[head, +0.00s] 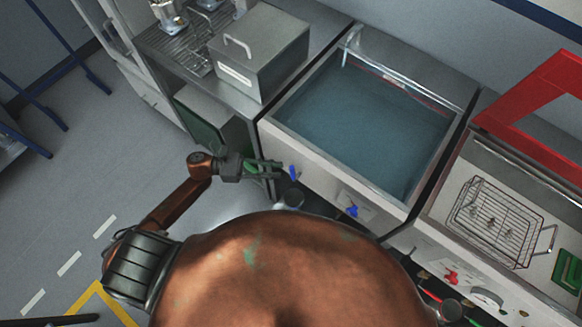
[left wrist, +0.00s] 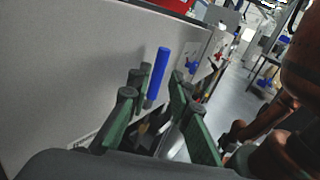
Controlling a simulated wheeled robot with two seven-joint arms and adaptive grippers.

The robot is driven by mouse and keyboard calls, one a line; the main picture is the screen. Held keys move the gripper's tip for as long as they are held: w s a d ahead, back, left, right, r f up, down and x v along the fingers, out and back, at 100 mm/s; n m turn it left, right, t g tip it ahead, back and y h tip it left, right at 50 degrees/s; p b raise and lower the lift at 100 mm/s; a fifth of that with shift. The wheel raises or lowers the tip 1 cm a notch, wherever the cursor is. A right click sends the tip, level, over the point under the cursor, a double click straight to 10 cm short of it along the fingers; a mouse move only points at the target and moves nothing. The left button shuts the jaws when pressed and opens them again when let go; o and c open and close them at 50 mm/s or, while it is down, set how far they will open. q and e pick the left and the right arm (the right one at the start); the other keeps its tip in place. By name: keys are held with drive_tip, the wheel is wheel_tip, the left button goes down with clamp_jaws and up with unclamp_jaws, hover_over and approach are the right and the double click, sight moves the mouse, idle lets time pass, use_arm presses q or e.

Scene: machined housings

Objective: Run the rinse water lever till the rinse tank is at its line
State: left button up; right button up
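The rinse tank (head: 432,190) is a steel basin holding bluish water (head: 365,125), with a tap spout (head: 350,42) at its back left corner. A reddish line (head: 405,84) runs along the inner back wall; the water lies close to it, but I cannot tell the exact gap. The blue lever (head: 293,172) on the front panel stands upright in the left wrist view (left wrist: 157,75). My left gripper (head: 268,167) is open beside the lever, its fingers spread either side of it in the left wrist view (left wrist: 157,92); contact is unclear. My right gripper is not in view.
A second blue valve (head: 351,210) sits further right on the front panel, and a red valve (head: 451,277) beyond it. A lidded steel box (head: 262,48) stands left of the tank. A wire basket (head: 497,220) lies in the right basin, near a red frame (head: 540,95).

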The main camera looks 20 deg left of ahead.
sight(292, 171)
use_arm(q)
drive_tip(key=x, duration=0.6)
drive_tip(key=shift+w+p, duration=0.1)
drive_tip(key=shift+p, duration=0.25)
clamp_jaws()
